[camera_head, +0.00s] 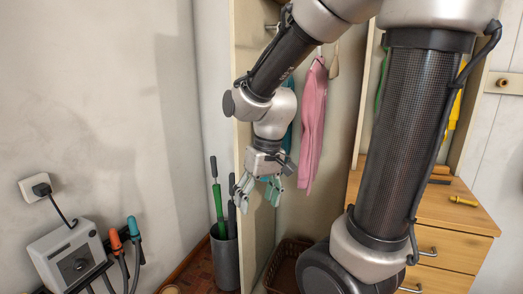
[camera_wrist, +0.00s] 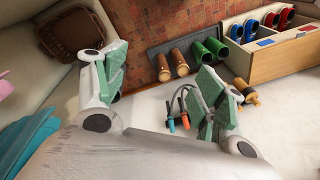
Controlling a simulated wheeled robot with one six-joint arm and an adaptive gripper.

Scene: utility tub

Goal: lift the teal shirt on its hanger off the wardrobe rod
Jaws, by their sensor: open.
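The teal shirt (camera_head: 287,140) hangs in the open wardrobe, mostly hidden behind my arm in the head view. Its folds also show at the lower left of the wrist view (camera_wrist: 25,145). Its hanger and the rod above it cannot be made out clearly.
A pink garment (camera_head: 312,125) hangs just right of the teal shirt. A brown basket (camera_head: 288,265) sits below. An umbrella stand (camera_head: 225,260) is left of the wardrobe, a drawer chest (camera_head: 460,215) right. The wrist view shows footwear (camera_wrist: 170,66) on a mat and a shoe box (camera_wrist: 265,65).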

